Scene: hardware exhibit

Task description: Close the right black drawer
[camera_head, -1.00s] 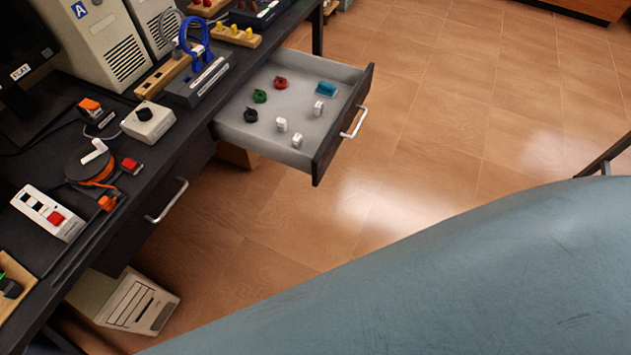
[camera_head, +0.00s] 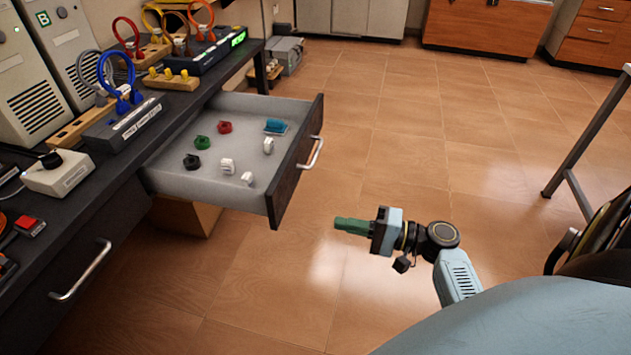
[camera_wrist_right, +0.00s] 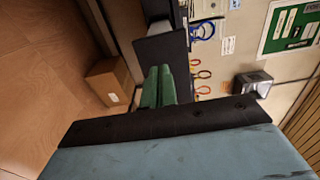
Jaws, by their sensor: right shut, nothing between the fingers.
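The right black drawer (camera_head: 296,166) is pulled well out of the black desk in the head view. Its front has a silver handle (camera_head: 312,152). Inside its grey tray lie several small knobs, red, green, black and white, and a blue piece. My right gripper (camera_head: 338,223), with green fingers, is shut and empty. It is in the air to the right of the drawer front, apart from it. In the right wrist view its green fingers (camera_wrist_right: 158,88) are together, with a dark panel just beyond them. My left gripper is not in view.
A closed left drawer with a silver handle (camera_head: 80,272) is at lower left. The desk top holds a white box with a black knob (camera_head: 58,172) and cable racks. A cardboard box (camera_head: 186,215) stands below the open drawer.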

